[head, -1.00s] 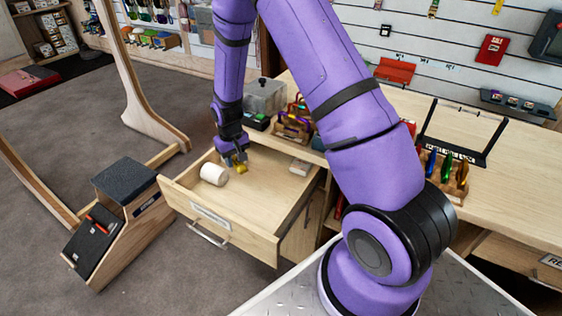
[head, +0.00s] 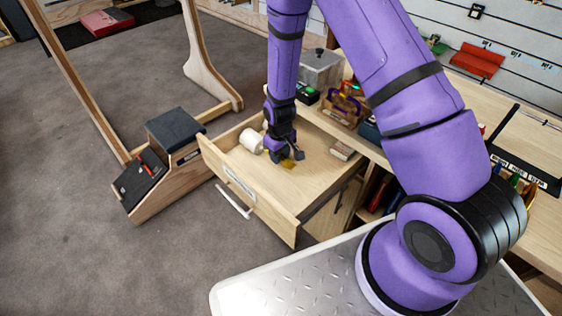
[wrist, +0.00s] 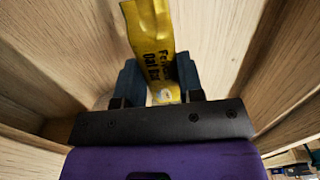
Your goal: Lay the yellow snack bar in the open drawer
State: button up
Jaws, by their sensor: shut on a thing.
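The yellow snack bar (wrist: 152,40) is between the two dark fingers of my gripper (wrist: 160,85) in the wrist view, and the gripper is shut on it. In the head view a small part of the yellow bar (head: 288,164) shows beside my gripper (head: 291,154), over the floor of the open drawer (head: 310,185). The gripper hides the rest of the bar there. Wooden drawer walls flank the bar in the wrist view. I cannot tell whether the bar touches the drawer floor.
A white roll (head: 251,141) lies in the drawer, left of my gripper. A small box (head: 342,150) is at the drawer's right side. A grey lidded bin (head: 320,70) and a wooden caddy (head: 345,106) stand on the counter behind. The drawer's front part is clear.

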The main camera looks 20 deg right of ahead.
aim_at(280, 168)
jog(key=shift+f, duration=1.95)
jog(key=shift+f, duration=0.1)
jog(key=o, duration=0.9)
